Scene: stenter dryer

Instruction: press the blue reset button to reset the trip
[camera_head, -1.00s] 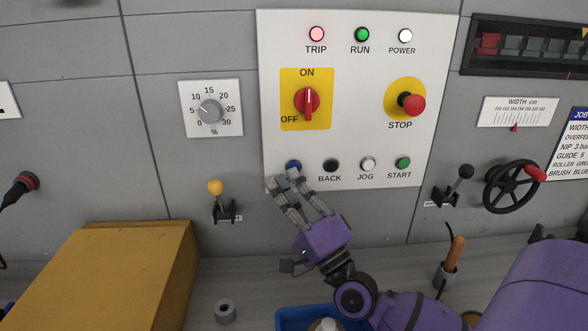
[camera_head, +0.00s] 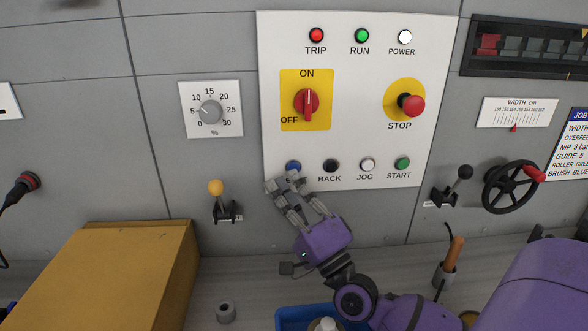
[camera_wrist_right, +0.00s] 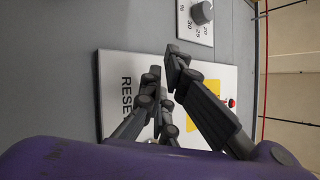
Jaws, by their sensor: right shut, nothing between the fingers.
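The blue reset button (camera_head: 293,166) is at the lower left of the white control panel (camera_head: 350,120). Its label is covered by my right gripper in the head view; the wrist view shows part of a RESET label (camera_wrist_right: 126,95). My right gripper (camera_head: 282,181) is shut and empty, its fingertips just below the blue button in the picture. I cannot tell whether they touch it. It also shows in the wrist view (camera_wrist_right: 163,68), where the fingers hide the button. The TRIP lamp (camera_head: 316,36) is deep red. My left gripper is not in view.
A black BACK button (camera_head: 331,166) is close to the right of the blue one. A yellow-knobbed lever (camera_head: 217,189) is at the left. A yellow box (camera_head: 120,275), a blue bin (camera_head: 290,318) and a grey ring (camera_head: 225,311) are below.

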